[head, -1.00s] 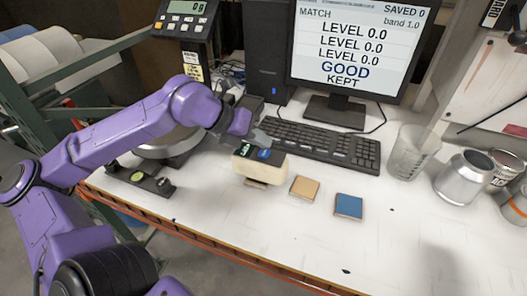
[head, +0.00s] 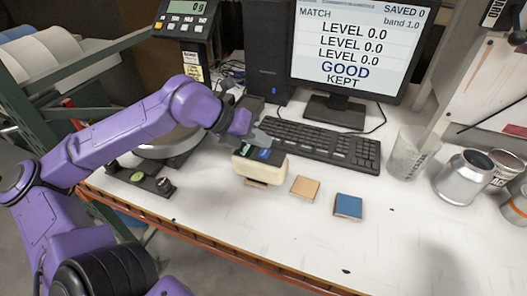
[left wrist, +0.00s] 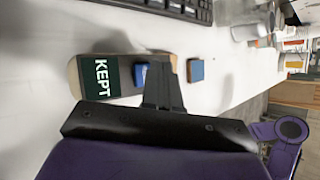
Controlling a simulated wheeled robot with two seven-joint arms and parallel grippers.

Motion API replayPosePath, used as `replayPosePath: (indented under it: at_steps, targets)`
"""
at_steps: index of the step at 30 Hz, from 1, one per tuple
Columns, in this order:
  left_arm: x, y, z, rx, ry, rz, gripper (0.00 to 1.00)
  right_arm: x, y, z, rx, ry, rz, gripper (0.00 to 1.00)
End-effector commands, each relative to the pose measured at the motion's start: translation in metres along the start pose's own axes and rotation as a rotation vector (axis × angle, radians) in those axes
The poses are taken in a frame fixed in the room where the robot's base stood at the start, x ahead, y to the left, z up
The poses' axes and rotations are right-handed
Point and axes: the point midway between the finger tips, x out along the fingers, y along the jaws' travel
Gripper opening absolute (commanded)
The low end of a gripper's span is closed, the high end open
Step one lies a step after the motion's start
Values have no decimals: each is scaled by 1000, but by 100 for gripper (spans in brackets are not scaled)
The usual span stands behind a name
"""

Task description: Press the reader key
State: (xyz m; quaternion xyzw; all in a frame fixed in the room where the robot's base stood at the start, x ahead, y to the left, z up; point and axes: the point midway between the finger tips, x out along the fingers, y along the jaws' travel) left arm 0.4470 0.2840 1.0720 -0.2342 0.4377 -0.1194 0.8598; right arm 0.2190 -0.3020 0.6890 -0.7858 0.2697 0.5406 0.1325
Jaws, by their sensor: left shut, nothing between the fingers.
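The reader (head: 258,170) is a cream block with a dark top face, standing on the white bench below the keyboard. It also shows in the left wrist view (left wrist: 73,76), where its dark screen (left wrist: 103,74) reads KEPT. Its blue key (head: 264,155) lies beside the screen and also shows in the left wrist view (left wrist: 140,74). My left gripper (head: 262,137) is shut and empty, just behind the reader. In the left wrist view the fingertips (left wrist: 160,62) overlap the key's right edge; I cannot tell whether they touch. My right gripper is not in view.
A tan tile (head: 305,187) and a blue tile (head: 348,206) lie right of the reader. The keyboard (head: 325,146) and monitor (head: 347,50), reading GOOD and KEPT, stand behind. A clear beaker (head: 408,155) and metal can (head: 463,176) stand at right. The bench front is clear.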

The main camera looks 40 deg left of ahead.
Motion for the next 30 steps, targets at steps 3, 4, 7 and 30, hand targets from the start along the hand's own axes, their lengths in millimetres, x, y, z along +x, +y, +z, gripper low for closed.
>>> replayPosePath:
  at_steps: [3, 4, 7, 30]
  targets:
    - [1, 1, -1, 0, 0, 0, 0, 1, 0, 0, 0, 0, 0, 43]
    - [2, 2, -2, 0, 0, 0, 0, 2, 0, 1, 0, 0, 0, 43]
    - [5, 4, -4, 0, 1, 0, 0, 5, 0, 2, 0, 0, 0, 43]
    - [9, 6, -6, 0, 0, 0, 0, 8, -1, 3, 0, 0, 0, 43]
